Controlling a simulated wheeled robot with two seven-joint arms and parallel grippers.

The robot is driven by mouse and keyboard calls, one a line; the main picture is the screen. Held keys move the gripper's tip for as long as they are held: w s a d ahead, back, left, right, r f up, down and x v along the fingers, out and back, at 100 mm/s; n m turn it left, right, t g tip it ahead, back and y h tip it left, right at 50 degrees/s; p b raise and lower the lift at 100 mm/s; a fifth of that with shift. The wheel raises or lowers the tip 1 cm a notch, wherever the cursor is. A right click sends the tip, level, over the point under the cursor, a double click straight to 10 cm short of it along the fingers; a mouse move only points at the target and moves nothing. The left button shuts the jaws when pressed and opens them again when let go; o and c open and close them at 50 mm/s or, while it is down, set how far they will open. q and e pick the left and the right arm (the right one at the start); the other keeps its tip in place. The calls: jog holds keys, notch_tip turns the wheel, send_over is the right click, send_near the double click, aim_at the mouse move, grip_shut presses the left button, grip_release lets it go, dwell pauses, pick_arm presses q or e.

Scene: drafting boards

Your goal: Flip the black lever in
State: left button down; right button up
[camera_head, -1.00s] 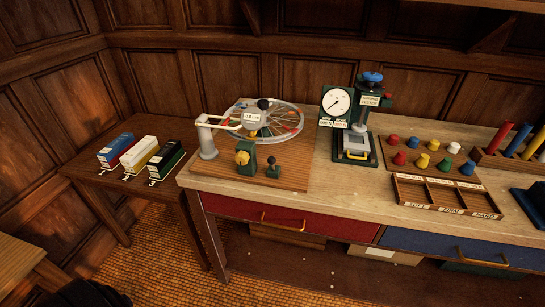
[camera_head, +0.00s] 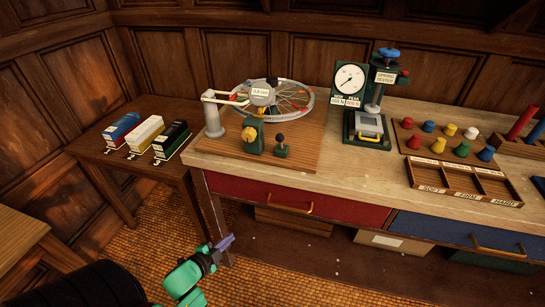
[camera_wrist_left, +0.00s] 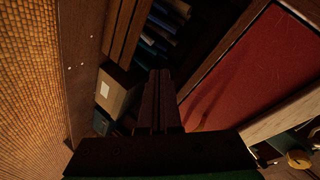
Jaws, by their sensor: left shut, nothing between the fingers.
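A small black-knobbed lever (camera_head: 281,144) stands upright on a green base at the front right of the wooden board (camera_head: 305,159). Beside it on the left is a green block with a yellow knob (camera_head: 251,135). A spoked wheel (camera_head: 292,100) with a grey post and a round 0.8 mm dial (camera_head: 262,93) is behind them. My left gripper (camera_head: 228,242) is low in front of the bench, below the lever and apart from it, shut and empty. In the left wrist view its fingers (camera_wrist_left: 160,88) lie together. My right gripper is out of view.
The bench has a red drawer (camera_head: 300,203) and a blue drawer (camera_head: 455,238) with protruding handles. A spring tester (camera_head: 370,110), coloured pegs and a sorting tray (camera_head: 465,183) stand to the right. A side table (camera_head: 95,150) holds three small boxed items.

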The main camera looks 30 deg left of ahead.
pick_arm(q)
jog(key=w+d+r+m+t+h, duration=0.1)
jog(key=r+m, duration=0.3)
jog(key=r, duration=0.5)
jog(key=d+r+m+t+h+b, duration=0.1)
jog(key=d+r+m+t+h, duration=0.2)
jog(key=r, duration=0.6)
jog(key=w+d+r+m+t+h+b, duration=0.1)
jog(key=d+r+m+t+h, duration=0.1)
jog(key=r+m, duration=0.4)
notch_tip(320, 180, up, 4)
jog(key=shift+w+d+r+h, duration=0.1)
jog(key=shift+w+d+h, duration=0.2)
jog(key=shift+h, duration=0.4)
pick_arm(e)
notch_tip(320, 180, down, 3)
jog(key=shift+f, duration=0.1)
pick_arm(q)
jog(key=p, duration=0.3)
send_near(280, 143)
jog(key=w+d+r, duration=0.3)
jog(key=d, duration=0.1)
jog(key=shift+w+a+f, duration=0.15)
jog(key=shift+w, duration=0.55)
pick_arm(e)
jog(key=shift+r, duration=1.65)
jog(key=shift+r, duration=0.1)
